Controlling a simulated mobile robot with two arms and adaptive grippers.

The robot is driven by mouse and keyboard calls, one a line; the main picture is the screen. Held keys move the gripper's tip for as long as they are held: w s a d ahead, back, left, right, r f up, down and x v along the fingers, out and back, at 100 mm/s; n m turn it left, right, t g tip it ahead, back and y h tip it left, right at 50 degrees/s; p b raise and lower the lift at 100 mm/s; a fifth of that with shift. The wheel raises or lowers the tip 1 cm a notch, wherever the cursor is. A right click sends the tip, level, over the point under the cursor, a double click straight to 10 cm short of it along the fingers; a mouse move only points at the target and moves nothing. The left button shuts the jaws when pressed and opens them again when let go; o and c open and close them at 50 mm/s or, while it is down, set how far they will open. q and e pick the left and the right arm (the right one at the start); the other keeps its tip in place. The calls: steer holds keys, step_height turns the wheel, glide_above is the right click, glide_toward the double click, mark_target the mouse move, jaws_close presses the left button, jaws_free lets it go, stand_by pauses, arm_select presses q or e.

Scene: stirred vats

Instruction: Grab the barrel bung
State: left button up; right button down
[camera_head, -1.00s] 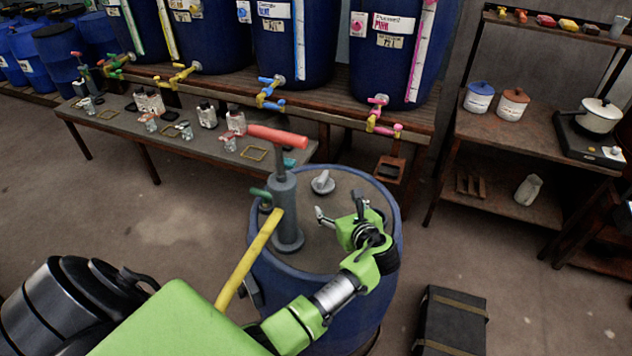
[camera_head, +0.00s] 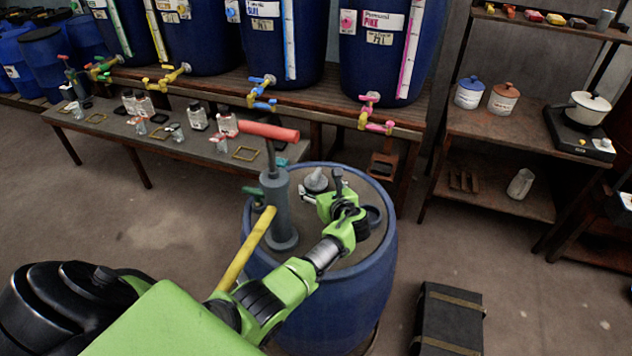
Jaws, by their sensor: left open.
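The barrel bung (camera_head: 316,180) is a small grey plug with a raised grip, sitting on the top of the blue barrel (camera_head: 350,290). My left gripper (camera_head: 321,185), at the end of a green arm, is open over the barrel top. Its fingertips are at the near side of the bung, one to its left and one to its right. I cannot tell whether they touch it. The gripper hides part of the bung's lower edge. My right gripper is not in view.
A grey hand pump (camera_head: 277,205) with a red handle (camera_head: 268,132) and yellow hose (camera_head: 245,250) stands close left of the bung. A black case (camera_head: 447,318) lies on the floor.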

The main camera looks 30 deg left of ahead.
mark_target(318, 184)
arm_select(q)
steer(key=x, duration=0.2)
steer(key=shift+w+a+f, duration=0.1)
steer(key=shift+a+f, duration=0.15)
steer(key=shift+a, duration=0.05)
steer(key=shift+w+a+f+b, duration=0.15)
steer(key=shift+w+a+b, duration=0.05)
steer(key=shift+a+b, duration=0.1)
steer(key=shift+w, duration=0.1)
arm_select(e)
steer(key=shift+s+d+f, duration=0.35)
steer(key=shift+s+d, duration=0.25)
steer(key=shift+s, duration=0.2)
arm_select(q)
steer(key=c, duration=1.2)
steer(key=shift+c, duration=0.2)
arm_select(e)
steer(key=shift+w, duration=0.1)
